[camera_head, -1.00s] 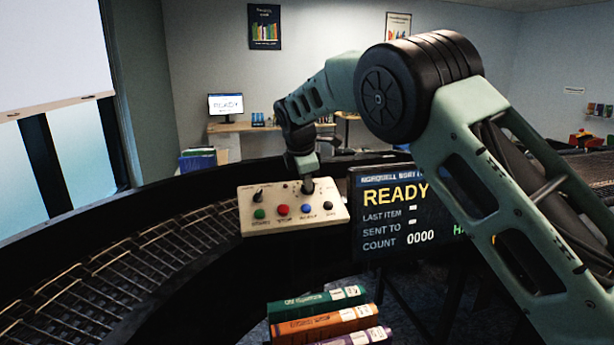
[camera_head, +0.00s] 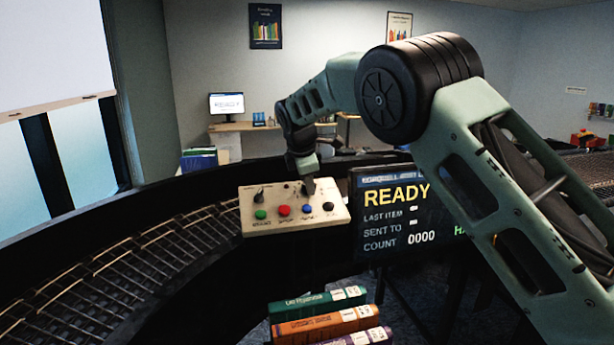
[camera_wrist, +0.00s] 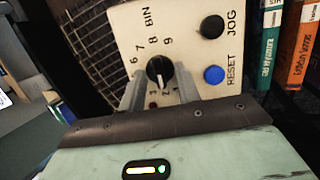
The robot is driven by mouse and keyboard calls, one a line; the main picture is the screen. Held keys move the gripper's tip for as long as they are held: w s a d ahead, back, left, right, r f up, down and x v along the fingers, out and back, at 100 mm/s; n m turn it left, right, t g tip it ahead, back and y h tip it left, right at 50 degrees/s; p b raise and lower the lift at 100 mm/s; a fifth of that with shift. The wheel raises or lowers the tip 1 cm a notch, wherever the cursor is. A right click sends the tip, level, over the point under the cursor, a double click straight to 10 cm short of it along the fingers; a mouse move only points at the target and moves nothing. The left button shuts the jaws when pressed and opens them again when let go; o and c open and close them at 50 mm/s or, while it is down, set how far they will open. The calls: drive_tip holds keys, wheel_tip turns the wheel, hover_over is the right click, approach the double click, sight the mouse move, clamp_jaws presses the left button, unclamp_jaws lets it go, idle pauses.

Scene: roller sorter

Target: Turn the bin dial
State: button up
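The bin dial (camera_wrist: 159,71) is a round black knob with a white pointer on a cream control panel (camera_wrist: 122,38). In the wrist view its pointer faces down the picture, near the 2. The numbers 6 to 9 and the word BIN are printed around its upper side. My gripper (camera_wrist: 161,74) has one grey finger on each side of the dial, with slight gaps seeming to show; contact is not clear. In the head view my gripper (camera_head: 309,186) is at the panel's upper right and hides the dial.
The panel also has another black knob (camera_head: 259,196), a green button (camera_head: 260,214), a red button (camera_head: 284,210), a blue button and a black button. A screen (camera_head: 385,245) reading READY stands to the right. Books (camera_head: 318,302) lie stacked below. A curved roller conveyor (camera_head: 150,262) runs at left.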

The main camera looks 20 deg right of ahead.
drive_tip(key=b+v, duration=0.3)
drive_tip(key=v, duration=1.4)
drive_tip(key=shift+b, duration=0.3)
drive_tip(key=shift+r, duration=0.15)
drive_tip(key=s+a+f+m+g+y+b, duration=0.1)
drive_tip(key=s+a+f+m+y+b, duration=0.2)
drive_tip(key=s+f, duration=0.7)
drive_tip(key=s+a+f+m+g+b, duration=0.2)
drive_tip(key=s+a+f, duration=0.3)
drive_tip(key=s+f, duration=0.5)
drive_tip(key=s+d+f+m, duration=0.1)
drive_tip(key=s+d+f, duration=0.1)
drive_tip(key=s, duration=0.6)
drive_tip(key=s+d+f+m+b, duration=0.1)
drive_tip(key=s+f+m, duration=0.1)
drive_tip(key=s+f, duration=0.3)
drive_tip(key=s+d+f+m+g+b, duration=0.1)
drive_tip(key=s+f, duration=0.3)
drive_tip(key=s, duration=0.7)
drive_tip(key=shift+s+d+m, duration=0.2)
drive_tip(key=shift+d+m, duration=0.2)
drive_tip(key=shift+d, duration=0.45)
drive_tip(key=shift+c, duration=0.3)
clamp_jaws()
